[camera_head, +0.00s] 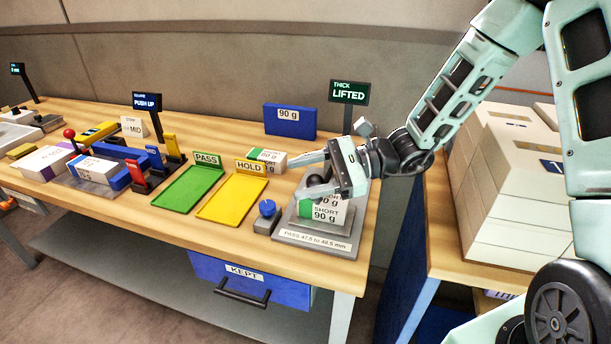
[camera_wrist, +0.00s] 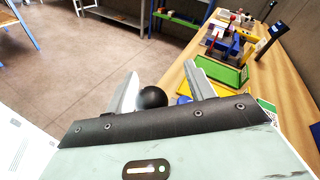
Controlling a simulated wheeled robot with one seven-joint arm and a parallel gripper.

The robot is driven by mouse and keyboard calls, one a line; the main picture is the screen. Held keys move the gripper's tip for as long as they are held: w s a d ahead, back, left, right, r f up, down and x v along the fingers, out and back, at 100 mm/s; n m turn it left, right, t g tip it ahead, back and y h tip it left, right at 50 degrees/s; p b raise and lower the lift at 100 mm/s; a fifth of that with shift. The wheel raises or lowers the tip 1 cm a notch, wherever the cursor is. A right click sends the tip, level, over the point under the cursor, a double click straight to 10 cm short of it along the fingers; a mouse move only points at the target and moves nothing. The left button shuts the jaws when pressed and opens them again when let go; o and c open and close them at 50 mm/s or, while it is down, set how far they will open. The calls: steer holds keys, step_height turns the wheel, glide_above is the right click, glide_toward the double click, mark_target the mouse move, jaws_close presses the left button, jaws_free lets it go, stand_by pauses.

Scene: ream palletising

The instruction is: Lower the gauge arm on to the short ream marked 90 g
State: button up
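The thickness gauge (camera_head: 318,243) stands at the bench's front right, its base marked PASS 47.5 to 48.5 mm. The short ream (camera_head: 325,211), white with a green band and marked SHORT 90 g, lies on it. The gauge arm's black ball knob (camera_head: 315,181) is above the ream, and it also shows in the wrist view (camera_wrist: 152,97). My gripper (camera_head: 318,172) is at the knob. Its fingers (camera_wrist: 162,88) are apart with the knob between them, nearer the left finger, and a gap on the right. The gauge's display (camera_head: 348,92) reads THICK LIFTED. My gripper hides part of the gauge arm.
A blue button (camera_head: 267,208) stands left of the gauge. The yellow HOLD tray (camera_head: 232,198) and green PASS tray (camera_head: 187,190) are empty. Large white stacks (camera_head: 510,185) stand at right.

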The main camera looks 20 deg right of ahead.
steer(key=shift+d, duration=0.1)
steer(key=b+v, duration=0.1)
steer(key=v, duration=0.6)
steer(key=shift+d, duration=0.15)
